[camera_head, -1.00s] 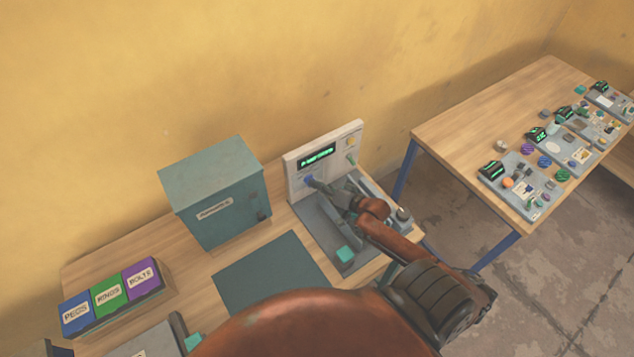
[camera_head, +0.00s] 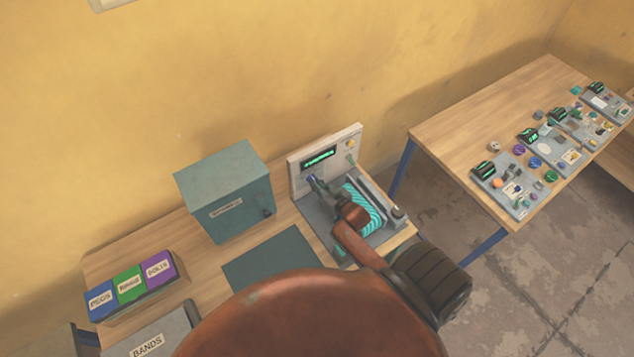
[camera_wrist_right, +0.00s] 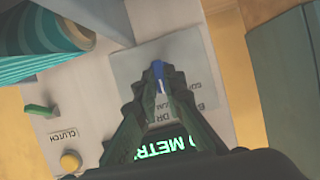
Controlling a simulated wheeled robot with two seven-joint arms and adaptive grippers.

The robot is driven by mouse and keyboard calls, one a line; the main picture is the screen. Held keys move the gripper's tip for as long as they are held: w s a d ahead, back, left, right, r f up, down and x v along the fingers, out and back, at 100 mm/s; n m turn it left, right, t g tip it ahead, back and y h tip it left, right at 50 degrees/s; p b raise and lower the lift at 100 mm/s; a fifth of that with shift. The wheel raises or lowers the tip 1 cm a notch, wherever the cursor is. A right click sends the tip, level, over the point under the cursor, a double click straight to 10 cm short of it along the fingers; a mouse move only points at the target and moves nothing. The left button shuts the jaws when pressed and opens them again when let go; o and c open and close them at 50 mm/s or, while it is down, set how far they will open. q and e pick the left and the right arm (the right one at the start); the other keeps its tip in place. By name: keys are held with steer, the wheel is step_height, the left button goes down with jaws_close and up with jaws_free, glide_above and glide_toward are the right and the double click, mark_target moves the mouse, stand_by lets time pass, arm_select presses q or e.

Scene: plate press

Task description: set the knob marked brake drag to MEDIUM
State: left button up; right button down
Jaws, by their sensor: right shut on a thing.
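The blue knob (camera_wrist_right: 158,72) sits on a grey plate (camera_wrist_right: 122,72) of the white upright panel (camera_head: 297,180). In the right wrist view, my right gripper (camera_wrist_right: 158,66) is shut on the knob, its two fingertips closed around it. The lettering beside the knob is upside down and partly hidden by the fingers, so the setting cannot be read. In the head view, my right gripper (camera_head: 313,182) reaches the panel below the green-lit display (camera_head: 319,158). My left gripper is not in view.
A teal striped drum (camera_head: 372,212) lies right of the gripper, near the panel. A green lever (camera_wrist_right: 40,110) and yellow button (camera_wrist_right: 70,160) share the panel. A teal cabinet (camera_head: 225,180) stands left. A second table (camera_head: 450,125) holds several small devices.

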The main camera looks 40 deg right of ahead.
stand_by(0.4)
steer(key=c, duration=2)
jaws_free()
steer(key=v, duration=1.2)
steer(key=shift+a, duration=0.15)
